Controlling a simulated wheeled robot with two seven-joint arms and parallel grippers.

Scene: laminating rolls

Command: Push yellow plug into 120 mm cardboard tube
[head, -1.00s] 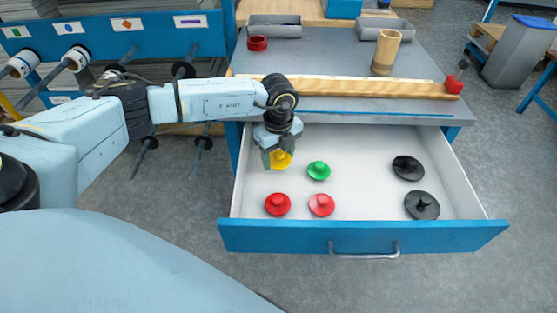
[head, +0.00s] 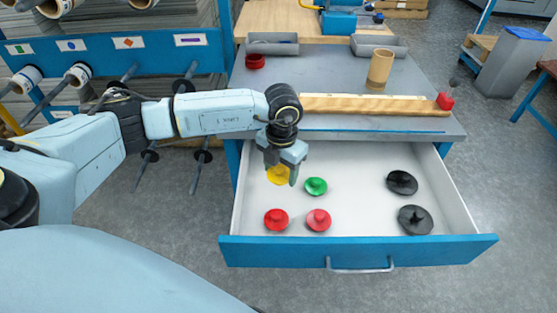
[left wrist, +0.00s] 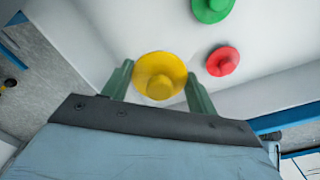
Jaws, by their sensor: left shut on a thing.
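The yellow plug (head: 279,175) is in the back left of the open drawer. My left gripper (head: 281,172) points down over it and is shut on it. In the left wrist view the plug (left wrist: 160,75) shows its round flange and raised centre between the two green fingers. Whether it is clear of the drawer floor, I cannot tell. A cardboard tube (head: 380,69) stands upright on the grey bench, behind the wooden rail. My right gripper is not in view.
The white drawer (head: 350,215) also holds a green plug (head: 316,186), two red plugs (head: 276,219) and two black discs (head: 415,219). A red ring (head: 255,61) and grey trays are further back.

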